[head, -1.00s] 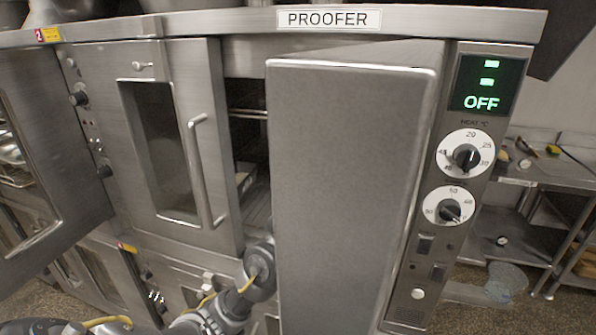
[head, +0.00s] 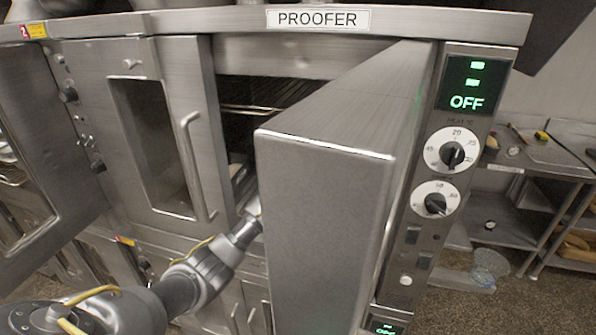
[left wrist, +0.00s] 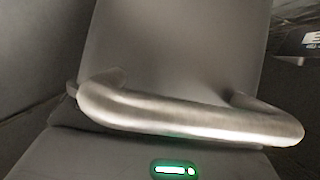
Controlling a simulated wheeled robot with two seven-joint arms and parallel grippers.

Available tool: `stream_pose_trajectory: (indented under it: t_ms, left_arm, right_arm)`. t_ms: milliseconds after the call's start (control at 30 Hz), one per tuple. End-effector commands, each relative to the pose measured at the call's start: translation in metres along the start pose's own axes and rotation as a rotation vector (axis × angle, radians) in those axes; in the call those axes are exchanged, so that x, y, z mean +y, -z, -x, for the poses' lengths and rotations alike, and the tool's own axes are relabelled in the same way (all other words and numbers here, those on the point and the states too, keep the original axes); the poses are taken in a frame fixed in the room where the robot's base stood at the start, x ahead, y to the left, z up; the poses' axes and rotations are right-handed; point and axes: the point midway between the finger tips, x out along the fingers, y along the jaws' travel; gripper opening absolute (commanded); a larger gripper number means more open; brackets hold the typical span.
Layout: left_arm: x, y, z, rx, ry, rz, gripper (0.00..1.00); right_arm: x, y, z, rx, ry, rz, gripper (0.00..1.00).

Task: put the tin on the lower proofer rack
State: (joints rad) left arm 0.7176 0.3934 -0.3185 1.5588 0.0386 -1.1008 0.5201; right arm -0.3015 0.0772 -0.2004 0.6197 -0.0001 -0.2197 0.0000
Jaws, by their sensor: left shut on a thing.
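The proofer's right door (head: 320,220) stands ajar, swung out towards me. My left gripper (head: 252,208) reaches behind this door's left edge, with its fingers hidden in the head view. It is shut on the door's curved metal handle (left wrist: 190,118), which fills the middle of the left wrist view. A wire rack (head: 250,108) shows inside the proofer through the gap between the doors. The lower rack is hard to make out. I cannot make out the tin. My right gripper is out of view.
The proofer's left door (head: 150,140), with a window and bar handle, is at the left of the gap. The control panel (head: 447,180) reads OFF. Another door (head: 25,150) stands open at far left. A steel table (head: 540,165) is at right.

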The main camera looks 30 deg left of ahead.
Motion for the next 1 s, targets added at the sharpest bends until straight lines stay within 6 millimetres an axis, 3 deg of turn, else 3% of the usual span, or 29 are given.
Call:
stream_pose_trajectory:
  t_ms: [300,533,800,1000]
  left_arm:
    - [-0.001,-0.041,-0.017,0.001,0.002,0.0,0.19]
    - [0.0,-0.048,-0.02,0.002,0.001,0.001,0.19]
    - [-0.001,-0.077,-0.031,0.001,0.002,0.0,0.19]
    - [0.0,-0.08,-0.033,0.004,0.001,0.001,0.19]
  right_arm:
    - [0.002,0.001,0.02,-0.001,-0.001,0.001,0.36]
    - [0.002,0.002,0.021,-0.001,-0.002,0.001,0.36]
    - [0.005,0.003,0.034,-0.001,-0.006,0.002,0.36]
    - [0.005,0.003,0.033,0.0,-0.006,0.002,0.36]
